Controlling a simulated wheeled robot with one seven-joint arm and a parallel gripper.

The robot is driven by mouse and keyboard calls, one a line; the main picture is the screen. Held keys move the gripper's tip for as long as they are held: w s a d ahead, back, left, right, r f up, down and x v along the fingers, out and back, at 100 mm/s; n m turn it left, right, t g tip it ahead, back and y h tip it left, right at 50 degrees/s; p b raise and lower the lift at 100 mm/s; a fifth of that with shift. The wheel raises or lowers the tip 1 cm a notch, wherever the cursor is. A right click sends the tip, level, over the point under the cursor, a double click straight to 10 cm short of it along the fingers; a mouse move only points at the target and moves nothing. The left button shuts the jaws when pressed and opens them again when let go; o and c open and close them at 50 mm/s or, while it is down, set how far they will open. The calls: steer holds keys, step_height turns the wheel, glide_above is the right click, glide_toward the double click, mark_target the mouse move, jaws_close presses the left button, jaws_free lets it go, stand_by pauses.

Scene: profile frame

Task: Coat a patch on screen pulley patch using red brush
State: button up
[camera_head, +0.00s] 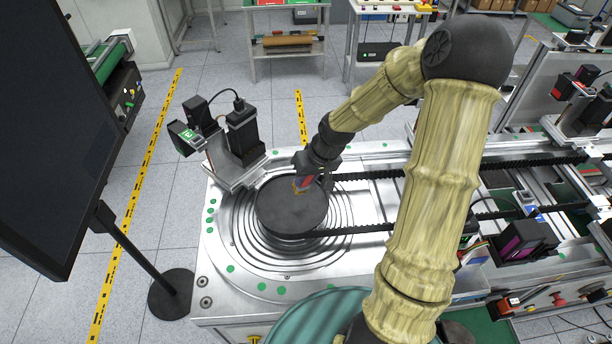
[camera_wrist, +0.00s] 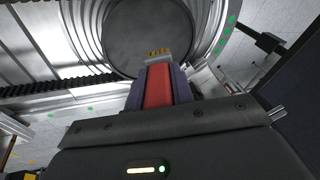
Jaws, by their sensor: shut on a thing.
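My gripper (camera_head: 313,178) is over the upper right part of a dark round pulley disc (camera_head: 285,212) on the metal machine. In the wrist view its jaws are shut on the red brush (camera_wrist: 158,86), whose red handle lies between the two fingers. The brush's yellowish bristle end (camera_wrist: 159,52) points onto or just above the dark disc (camera_wrist: 150,22). I cannot tell if the bristles touch it. In the head view the brush is small and partly hidden by my gripper. No separate patch can be made out on the disc.
A black sensor unit on a metal bracket (camera_head: 243,128) stands close behind and left of the disc. A black toothed belt (camera_head: 358,230) runs right from the pulley. A large dark screen (camera_head: 45,130) stands at left. Small devices (camera_head: 528,240) stand at right.

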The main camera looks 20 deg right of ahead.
mark_target(308, 188)
steer(key=shift+f+b, duration=2.35)
steer(key=shift+f, duration=0.2)
steer(key=shift+s, duration=0.1)
